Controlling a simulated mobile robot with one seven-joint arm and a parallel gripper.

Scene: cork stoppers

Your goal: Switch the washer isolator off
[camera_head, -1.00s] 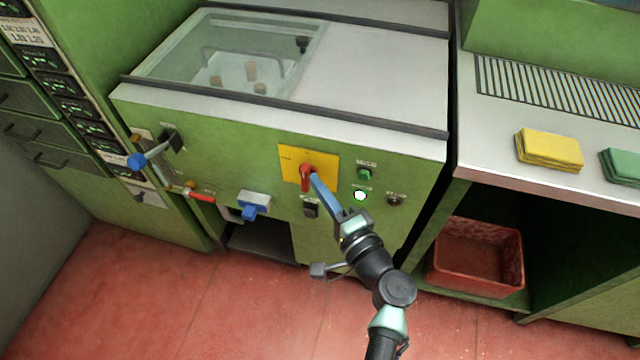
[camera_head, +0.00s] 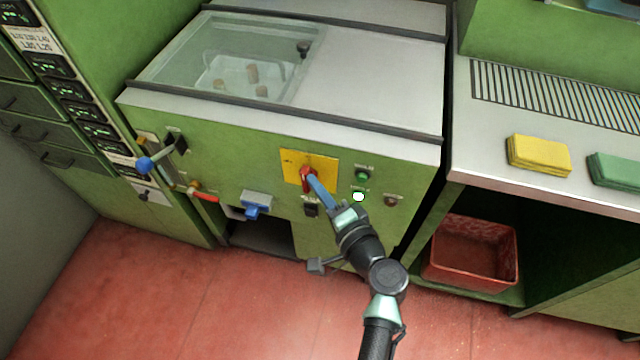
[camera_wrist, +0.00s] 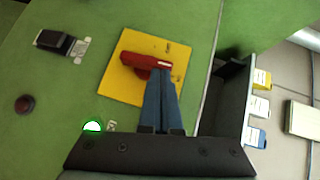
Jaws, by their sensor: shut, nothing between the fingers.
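The isolator is a red rotary handle (camera_head: 306,179) on a yellow plate (camera_head: 325,163) on the green front of the washer (camera_head: 235,160). In the head view the handle stands near upright, leaning slightly. In the wrist view the red handle (camera_wrist: 144,62) lies across the yellow plate (camera_wrist: 121,86), with a pale mark at its right end. My gripper (camera_head: 312,182) is shut and empty; its blue fingers hide part of the handle and plate. In the wrist view the fingertips (camera_wrist: 160,74) are at the handle's marked end, seemingly against its side; contact is not certain.
A blue-knobbed lever (camera_head: 145,164) and blue handle (camera_head: 252,210) are left. A counter with cloths (camera_head: 539,155) is right.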

